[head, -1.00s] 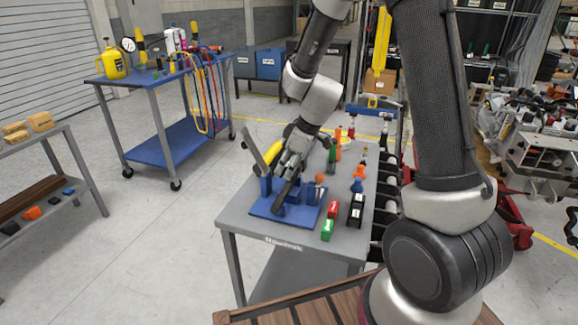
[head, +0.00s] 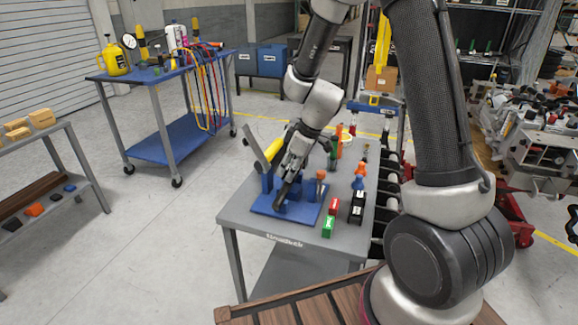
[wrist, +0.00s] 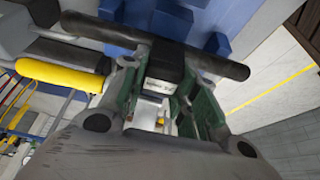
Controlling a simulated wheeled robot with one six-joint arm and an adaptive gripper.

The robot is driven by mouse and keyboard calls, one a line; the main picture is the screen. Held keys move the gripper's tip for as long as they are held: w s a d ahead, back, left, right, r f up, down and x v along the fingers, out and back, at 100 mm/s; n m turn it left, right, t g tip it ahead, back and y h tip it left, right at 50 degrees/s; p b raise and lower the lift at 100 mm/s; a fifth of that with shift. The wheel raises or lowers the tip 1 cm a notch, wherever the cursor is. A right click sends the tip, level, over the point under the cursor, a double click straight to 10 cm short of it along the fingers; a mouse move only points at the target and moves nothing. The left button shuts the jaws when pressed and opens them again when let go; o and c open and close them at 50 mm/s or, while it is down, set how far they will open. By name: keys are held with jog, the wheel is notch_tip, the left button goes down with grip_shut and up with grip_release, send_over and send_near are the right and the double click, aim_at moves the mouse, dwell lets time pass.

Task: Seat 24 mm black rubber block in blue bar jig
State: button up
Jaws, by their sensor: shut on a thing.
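My gripper (head: 286,190) points down over the blue bar jig (head: 263,207) on the grey table. In the wrist view my gripper (wrist: 165,88) has its green-sided fingers shut on a black rubber block (wrist: 165,66) with a white label. Beyond the block a dark round bar (wrist: 95,32) runs across the blue jig (wrist: 172,17). The block overlaps the bar in this view; I cannot tell whether they touch. In the head view the gripper hides the held block and part of the jig.
The table's front-left corner is clear.

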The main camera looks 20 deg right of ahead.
jog(key=shift+f, duration=0.55)
jog(key=shift+s+d+f, duration=0.1)
jog(key=shift+s+f, duration=0.35)
jog(key=shift+f, duration=0.3)
jog(key=shift+w+f, duration=0.15)
jog(key=shift+f, duration=0.05)
grip_shut()
jog(key=o, duration=2)
grip_release()
jog(key=shift+w, duration=0.2)
jog(key=shift+r, duration=0.1)
jog(key=shift+r, duration=0.1)
